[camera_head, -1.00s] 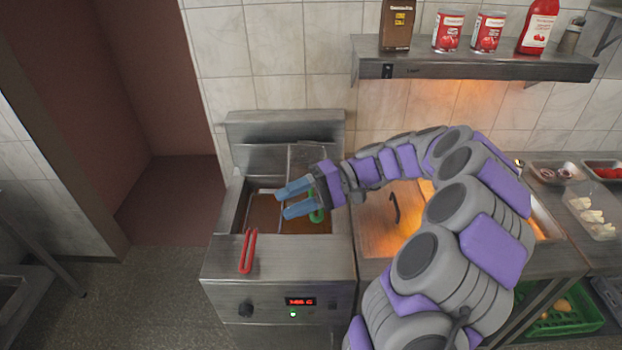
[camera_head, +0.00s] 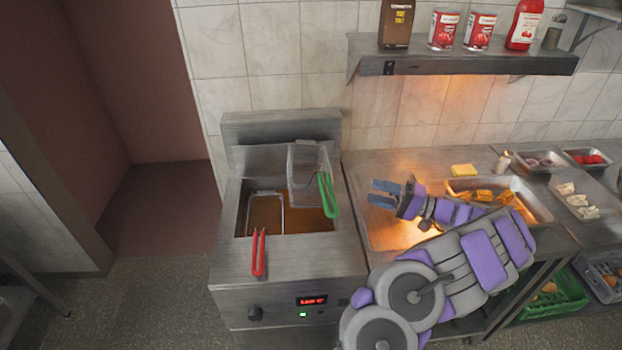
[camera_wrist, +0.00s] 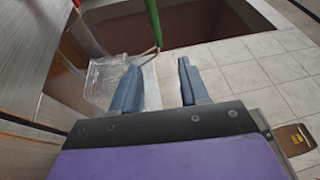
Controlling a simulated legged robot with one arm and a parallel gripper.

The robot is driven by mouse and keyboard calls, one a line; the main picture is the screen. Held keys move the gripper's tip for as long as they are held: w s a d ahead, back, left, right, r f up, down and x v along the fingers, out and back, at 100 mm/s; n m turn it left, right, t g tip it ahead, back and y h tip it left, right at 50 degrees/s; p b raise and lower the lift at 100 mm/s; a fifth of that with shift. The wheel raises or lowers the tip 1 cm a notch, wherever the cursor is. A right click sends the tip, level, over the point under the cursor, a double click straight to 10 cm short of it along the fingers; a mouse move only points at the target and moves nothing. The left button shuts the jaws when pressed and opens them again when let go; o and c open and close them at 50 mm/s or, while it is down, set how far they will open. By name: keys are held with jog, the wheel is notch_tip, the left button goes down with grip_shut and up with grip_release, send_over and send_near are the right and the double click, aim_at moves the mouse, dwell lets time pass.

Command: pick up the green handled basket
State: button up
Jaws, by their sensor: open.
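The green-handled basket is a clear wire basket (camera_head: 306,178) at the right rear of the fryer, with its green handle (camera_head: 328,195) slanting down toward the front right. In the wrist view the basket (camera_wrist: 103,82) is at left, and its green handle (camera_wrist: 153,20) rises at the top. My gripper (camera_head: 372,193) is open and empty, to the right of the handle and apart from it, over the griddle side. In the wrist view my gripper's fingers (camera_wrist: 158,66) are spread, with tiled wall between and beyond them.
A second basket with a red handle (camera_head: 259,252) sits at the left of the fryer (camera_head: 228,265). The lit griddle (camera_head: 385,235) is right of it. A shelf (camera_head: 460,60) with cans and bottles hangs above. Food trays (camera_head: 545,210) stand at right.

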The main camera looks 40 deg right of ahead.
aim_at(325, 178)
jog(key=x, duration=0.4)
jog(key=b+x, duration=0.1)
jog(key=x, duration=0.4)
jog(key=a+b+x, duration=0.1)
jog(key=x, duration=0.3)
jog(key=shift+s+a+f, duration=0.1)
jog(key=shift+s+f, duration=0.1)
jog(key=shift+s, duration=0.05)
jog(key=shift+w+d+f+b, duration=0.1)
jog(key=shift+w+d+b, duration=0.15)
jog(key=shift+w, duration=0.35)
jog(key=shift+w+d+f+b, duration=0.1)
jog(key=shift+w+d+b, duration=0.15)
jog(key=shift+w, duration=0.3)
jog(key=shift+s+a+r, duration=0.1)
jog(key=shift+a+r, duration=0.1)
jog(key=shift+a, duration=0.3)
jog(key=shift+a+r, duration=0.25)
jog(key=shift+a, duration=0.3)
jog(key=shift+c, duration=0.4)
jog(key=shift+a, duration=0.4)
jog(key=shift+c, duration=0.8)
jog(key=c, duration=0.3)
jog(key=shift+d+f, duration=0.2)
jog(key=shift+d, duration=0.65)
grip_shut()
jog(key=shift+a, duration=0.3)
